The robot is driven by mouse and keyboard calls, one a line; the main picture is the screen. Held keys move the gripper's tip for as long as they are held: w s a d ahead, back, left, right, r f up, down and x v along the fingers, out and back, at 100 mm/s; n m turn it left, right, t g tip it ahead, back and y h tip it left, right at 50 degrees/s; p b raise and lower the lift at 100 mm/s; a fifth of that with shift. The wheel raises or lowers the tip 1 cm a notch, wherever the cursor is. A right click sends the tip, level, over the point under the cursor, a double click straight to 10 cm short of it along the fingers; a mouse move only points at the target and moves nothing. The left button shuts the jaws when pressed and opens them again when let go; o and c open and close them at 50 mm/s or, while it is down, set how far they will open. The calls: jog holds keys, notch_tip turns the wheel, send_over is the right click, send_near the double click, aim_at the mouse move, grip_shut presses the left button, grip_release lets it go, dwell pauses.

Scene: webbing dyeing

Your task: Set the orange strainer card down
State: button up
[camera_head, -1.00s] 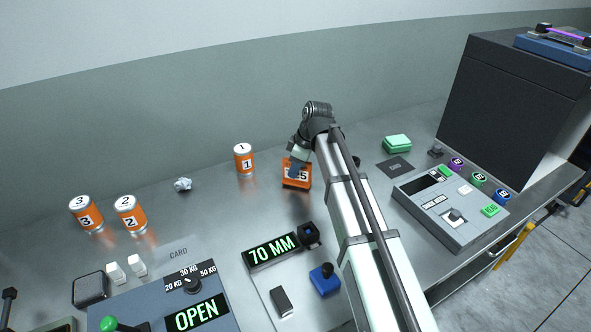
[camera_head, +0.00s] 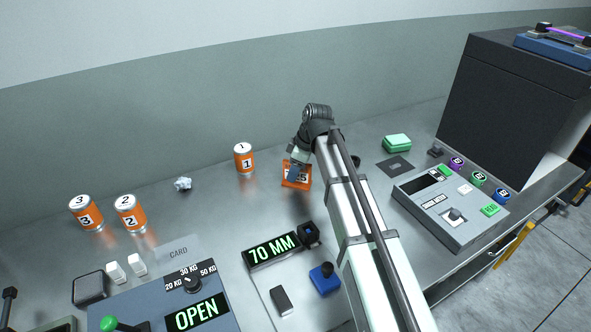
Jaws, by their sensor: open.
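The orange strainer card (camera_head: 298,182) is on the metal table in the middle, its dark label ending in 25 partly hidden by my gripper. My gripper (camera_head: 293,172) is open, right at the card's upper left part. The card looks in contact with the table, but whether the fingers touch it cannot be told. My arm comes from the lower right and covers the area right of the card.
Orange can 1 (camera_head: 244,158) stands left of the card; cans 2 (camera_head: 131,213) and 3 (camera_head: 86,213) stand farther left. Crumpled paper (camera_head: 183,184) lies between. The 70 MM display (camera_head: 272,251) is in front, a control panel (camera_head: 452,208) at right.

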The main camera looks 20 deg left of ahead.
jog(key=v, duration=1.2)
jog(key=shift+r, duration=0.1)
